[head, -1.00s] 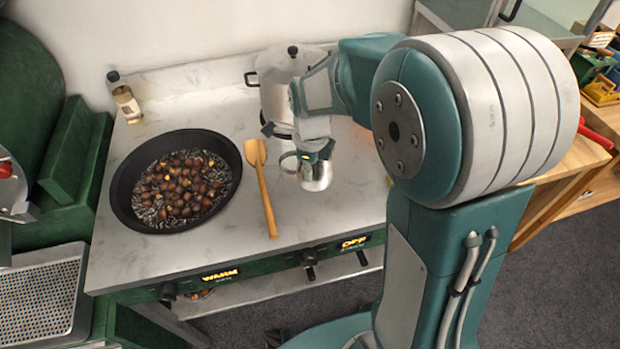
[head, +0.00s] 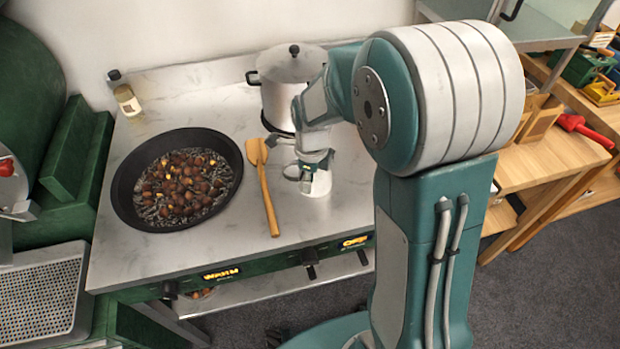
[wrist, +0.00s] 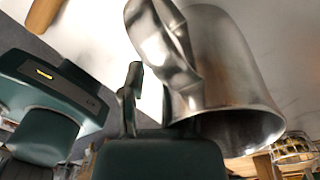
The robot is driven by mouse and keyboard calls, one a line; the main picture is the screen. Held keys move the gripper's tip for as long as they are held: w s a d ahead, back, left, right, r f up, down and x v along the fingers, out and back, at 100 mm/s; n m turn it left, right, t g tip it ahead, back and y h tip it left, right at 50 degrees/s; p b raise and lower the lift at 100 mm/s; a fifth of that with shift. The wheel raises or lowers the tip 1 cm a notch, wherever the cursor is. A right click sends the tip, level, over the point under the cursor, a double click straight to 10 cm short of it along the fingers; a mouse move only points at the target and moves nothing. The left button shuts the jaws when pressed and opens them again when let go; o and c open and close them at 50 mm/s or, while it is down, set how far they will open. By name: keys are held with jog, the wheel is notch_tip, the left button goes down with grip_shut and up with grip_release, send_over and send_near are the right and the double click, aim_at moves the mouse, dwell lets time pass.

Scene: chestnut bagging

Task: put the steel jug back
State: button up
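The steel jug (head: 318,185) is low over or on the right part of the grey counter; whether it touches is unclear. In the wrist view, the jug (wrist: 225,65) fills the upper right, tilted, with its mouth towards the lower edge and its handle on the left. My gripper (head: 310,163) is right at the jug. In the wrist view one dark finger shows left of the handle, with a pale gap between much of it and the handle. The other finger is hidden by the jug, so grip contact is unclear.
A lidded pot (head: 283,88) stands close behind the jug. A wooden spatula (head: 266,195) lies to its left, beside a black pan (head: 120,195) of chestnuts. A small bottle (head: 127,100) stands at the back left. The counter's front right is clear.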

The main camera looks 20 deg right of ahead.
jog(key=shift+n, duration=0.4)
jog(key=r, duration=1.3)
jog(key=shift+d, duration=0.3)
jog(key=s+r+n+t, duration=0.2)
jog(key=s+n+t, duration=0.1)
jog(key=s+n, duration=0.6)
jog(key=s+d+r+n+t, duration=0.1)
jog(key=s+r+n+t, duration=0.2)
jog(key=s+n, duration=0.6)
jog(key=n, duration=0.6)
jog(key=shift+d+r, duration=0.25)
jog(key=shift+d, duration=0.05)
